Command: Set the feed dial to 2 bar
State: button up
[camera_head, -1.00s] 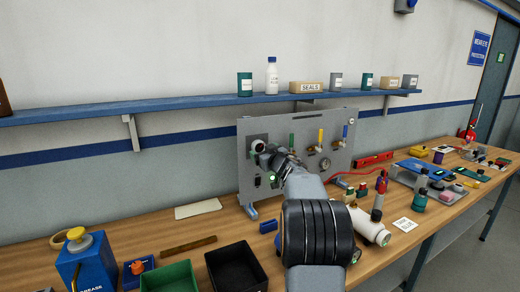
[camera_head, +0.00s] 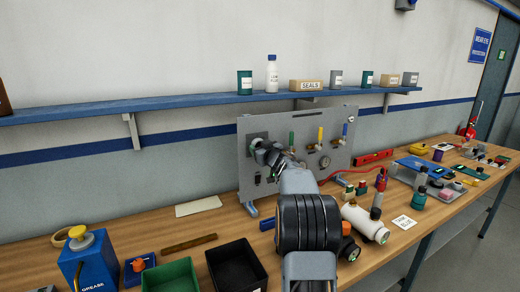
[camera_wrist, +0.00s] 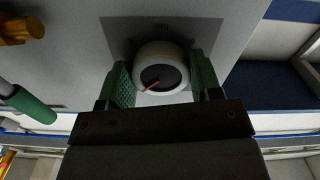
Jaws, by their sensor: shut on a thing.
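The feed dial (camera_wrist: 160,52) is a round knob with a pale rim, a dark face and a red pointer. In the wrist view the pointer slants to the lower left. My gripper (camera_wrist: 162,78) has one green-padded finger on each side of the dial and is shut on it. In the head view my gripper (camera_head: 264,150) is at the upper left of the grey panel (camera_head: 291,123) and covers most of the dial. The scale markings are too dark and small to read.
Green, yellow and blue valve handles (camera_head: 320,134) stand right of the dial on the panel. A black bin (camera_head: 236,268) and a green bin (camera_head: 169,277) stand on the bench in front. A shelf (camera_head: 200,103) runs above.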

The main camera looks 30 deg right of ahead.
jog(key=c, duration=0.3)
jog(key=shift+n, duration=0.4)
jog(key=shift+d+r+n+b, duration=0.1)
jog(key=shift+n+b, duration=0.95)
jog(key=shift+n, duration=3.2)
jog(key=shift+d+r+n+b, duration=0.1)
jog(key=shift+n+b, duration=0.95)
jog(key=shift+n, duration=3.2)
